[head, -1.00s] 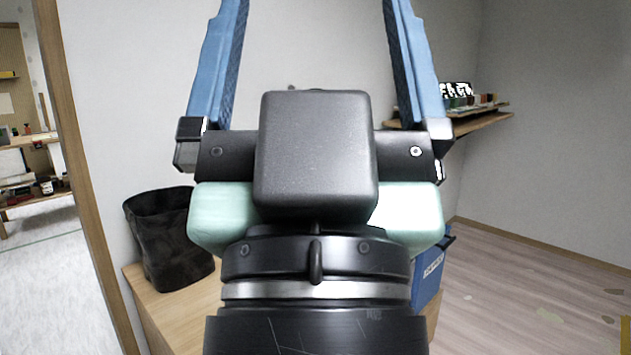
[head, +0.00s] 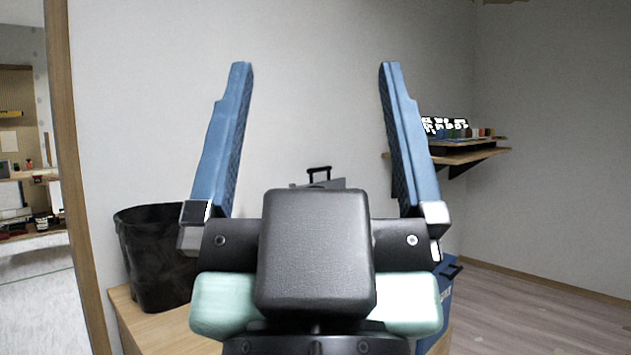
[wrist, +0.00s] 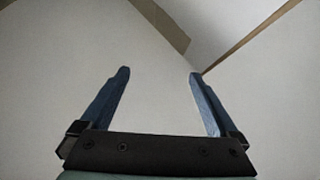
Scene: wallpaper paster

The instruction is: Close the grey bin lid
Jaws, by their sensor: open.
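My gripper (head: 315,66) is open and empty, its two blue fingers pointing up in front of the wall in the head view. The wrist view also shows my gripper (wrist: 159,73) with its fingers apart and only bare wall and ceiling beyond. A grey panel with a black handle (head: 318,172), which looks like the raised grey bin lid (head: 325,184), shows just above my gripper's dark housing. The rest of it and any bin under it are hidden behind my gripper, so its exact tilt cannot be told. My fingers appear apart from it.
A black open-topped container (head: 155,260) stands on a wooden surface (head: 150,325) at left. A blue box (head: 447,290) is partly hidden at right. A wall shelf (head: 470,155) holds small items. A wooden door frame (head: 75,180) stands at left; the floor at right is clear.

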